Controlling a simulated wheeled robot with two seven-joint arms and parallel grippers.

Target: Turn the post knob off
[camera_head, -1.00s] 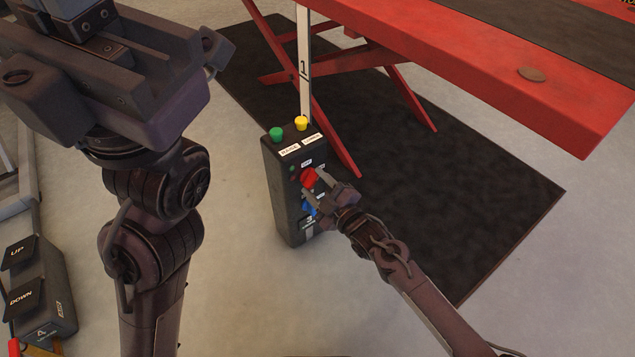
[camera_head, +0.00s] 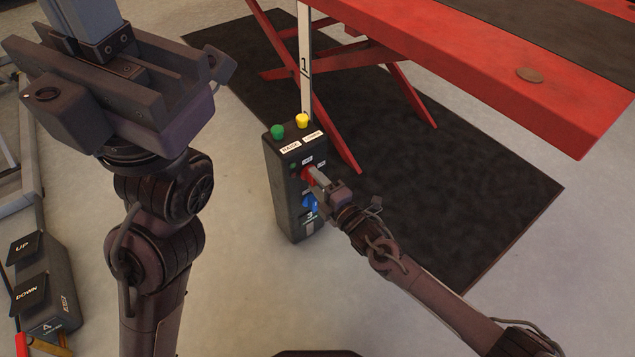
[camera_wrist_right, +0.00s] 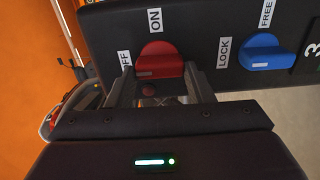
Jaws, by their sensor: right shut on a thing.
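The control post (camera_head: 285,205) is a dark upright box with a red knob (camera_head: 308,174) on its front face. In the right wrist view the red knob (camera_wrist_right: 158,60) sits between an OFF label (camera_wrist_right: 124,62) at its left and an ON label (camera_wrist_right: 155,20) above it. My right gripper (camera_head: 312,174) reaches in from the lower right and is shut on the red knob. Its fingers also show in the right wrist view (camera_wrist_right: 158,80), one at each side of the knob. My left gripper (camera_head: 115,75) stands large at the upper left, with its fingertips outside the picture.
A blue knob (camera_head: 310,203), also in the wrist view (camera_wrist_right: 268,55), is beside the red one. Green (camera_head: 277,131) and yellow (camera_head: 302,120) buttons top the post. A red lift (camera_head: 480,65) stands behind over a black mat (camera_head: 470,210). An UP/DOWN pedal unit (camera_head: 45,290) lies left.

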